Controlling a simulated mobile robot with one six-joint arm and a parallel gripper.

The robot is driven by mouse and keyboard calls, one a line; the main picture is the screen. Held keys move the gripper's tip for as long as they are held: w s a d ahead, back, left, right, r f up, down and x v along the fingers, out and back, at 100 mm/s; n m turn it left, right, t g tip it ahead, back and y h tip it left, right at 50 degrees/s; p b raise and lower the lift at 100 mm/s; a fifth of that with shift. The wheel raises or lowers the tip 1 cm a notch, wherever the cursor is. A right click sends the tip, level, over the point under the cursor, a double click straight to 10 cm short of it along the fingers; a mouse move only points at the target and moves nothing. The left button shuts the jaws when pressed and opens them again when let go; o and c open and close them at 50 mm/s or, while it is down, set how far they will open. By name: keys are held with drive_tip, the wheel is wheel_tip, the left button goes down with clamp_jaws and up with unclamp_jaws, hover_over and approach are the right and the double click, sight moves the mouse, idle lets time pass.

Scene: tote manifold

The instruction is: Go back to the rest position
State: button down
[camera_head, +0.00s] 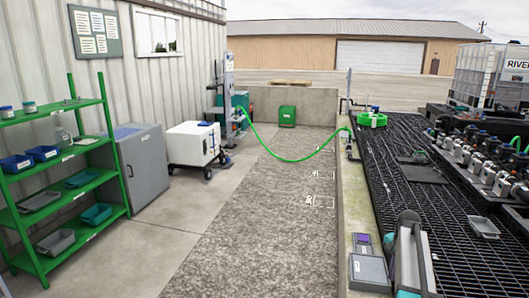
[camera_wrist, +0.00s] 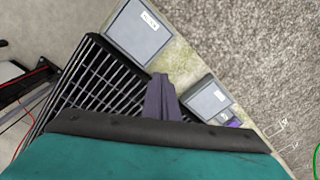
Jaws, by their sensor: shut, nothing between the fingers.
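My gripper (camera_wrist: 160,97) shows in the wrist view with its dark fingers together and nothing between them. It is above the edge between a black grating (camera_wrist: 98,85) and a concrete ledge (camera_wrist: 180,66). Two grey lidded boxes are on the ledge, one upper left (camera_wrist: 138,34) and one to the right (camera_wrist: 207,98) of the fingers. The fingers appear apart from both. In the head view, part of my arm shows at the bottom right; I cannot make out the fingertips there.
In the head view, a grey box (camera_head: 369,270) and a purple item (camera_head: 362,243) are on the ledge beside my arm. Black grating (camera_head: 440,215) with a row of valves (camera_head: 480,165) is at right. A green hose (camera_head: 290,160) crosses the open gravel strip (camera_head: 265,215). Green shelves (camera_head: 62,155) stand left.

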drive_tip(key=s+a+f+n+g, duration=0.1)
drive_tip(key=s+a+f+n, duration=0.1)
drive_tip(key=s+a+f, duration=0.5)
drive_tip(key=s+a+f+n+g+y, duration=0.1)
drive_tip(key=s+a+f+n+g, duration=0.15)
drive_tip(key=a+f, duration=0.8)
drive_tip(key=s+a+f+n+g, duration=0.1)
drive_tip(key=s+a+f, duration=0.5)
drive_tip(key=a+f, duration=0.25)
drive_tip(key=s+a+f+n, duration=0.2)
drive_tip(key=s+a+n, duration=0.1)
drive_tip(key=s, duration=0.6)
drive_tip(key=s+a+f+n+g, duration=0.1)
drive_tip(key=s+a+f+n, duration=0.2)
drive_tip(key=s, duration=0.5)
drive_tip(key=s+a+f+n+g, duration=0.1)
drive_tip(key=s+a+f+n, duration=0.2)
drive_tip(key=s, duration=0.6)
drive_tip(key=shift+s+a+f+h+b, duration=0.2)
drive_tip(key=shift+s+a+h+b, duration=0.15)
drive_tip(key=shift+a, duration=0.6)
drive_tip(key=shift+a, duration=0.1)
